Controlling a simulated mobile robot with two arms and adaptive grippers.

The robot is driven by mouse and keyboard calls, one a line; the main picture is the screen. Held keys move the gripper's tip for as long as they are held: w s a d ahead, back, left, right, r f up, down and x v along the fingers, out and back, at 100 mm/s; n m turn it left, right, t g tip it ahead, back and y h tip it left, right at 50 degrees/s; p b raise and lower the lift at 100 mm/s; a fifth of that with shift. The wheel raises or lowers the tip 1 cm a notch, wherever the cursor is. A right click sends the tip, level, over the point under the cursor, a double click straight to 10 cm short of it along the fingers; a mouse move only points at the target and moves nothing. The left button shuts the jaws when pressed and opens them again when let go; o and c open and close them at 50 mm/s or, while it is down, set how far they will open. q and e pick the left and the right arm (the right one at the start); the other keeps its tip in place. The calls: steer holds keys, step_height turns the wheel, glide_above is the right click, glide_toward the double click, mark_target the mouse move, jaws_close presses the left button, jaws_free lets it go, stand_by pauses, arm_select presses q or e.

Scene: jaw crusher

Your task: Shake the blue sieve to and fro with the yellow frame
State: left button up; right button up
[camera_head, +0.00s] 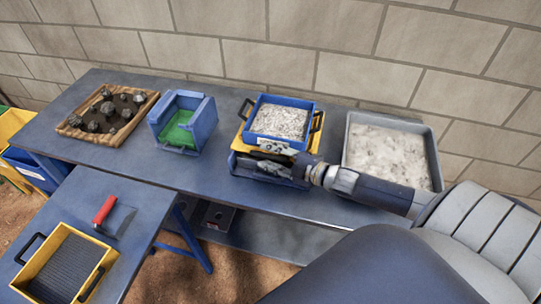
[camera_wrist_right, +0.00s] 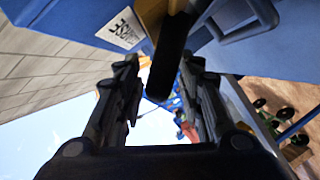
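The blue sieve (camera_head: 262,103) holds grey gravel and sits on the yellow frame (camera_head: 244,142), over a blue box-shaped base (camera_head: 236,164). Black handles stand out at its left and right sides. A white label (camera_head: 277,146) is on its front and also shows in the right wrist view (camera_wrist_right: 127,29). My right gripper (camera_head: 275,167) is at the front, just below the label. In the wrist view its fingers stand apart (camera_wrist_right: 160,72), with a dark bar (camera_wrist_right: 168,55) below a yellow part between them. A gap shows beside the bar. My left gripper is out of view.
A grey tray of pale powder (camera_head: 434,150) stands right of the sieve. Left are a blue box with green inside (camera_head: 205,124) and a wooden tray of rocks (camera_head: 70,132). A lower table holds a yellow tray (camera_head: 60,232) and a red-handled tool (camera_head: 104,210). A block wall stands behind.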

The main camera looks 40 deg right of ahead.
steer(key=shift+w, duration=0.1)
jaws_close()
steer(key=shift+a, duration=0.1)
steer(key=shift+s+a+p, duration=0.85)
steer(key=shift+s+a, duration=0.1)
steer(key=shift+a, duration=0.15)
jaws_free()
steer(key=shift+d, duration=0.1)
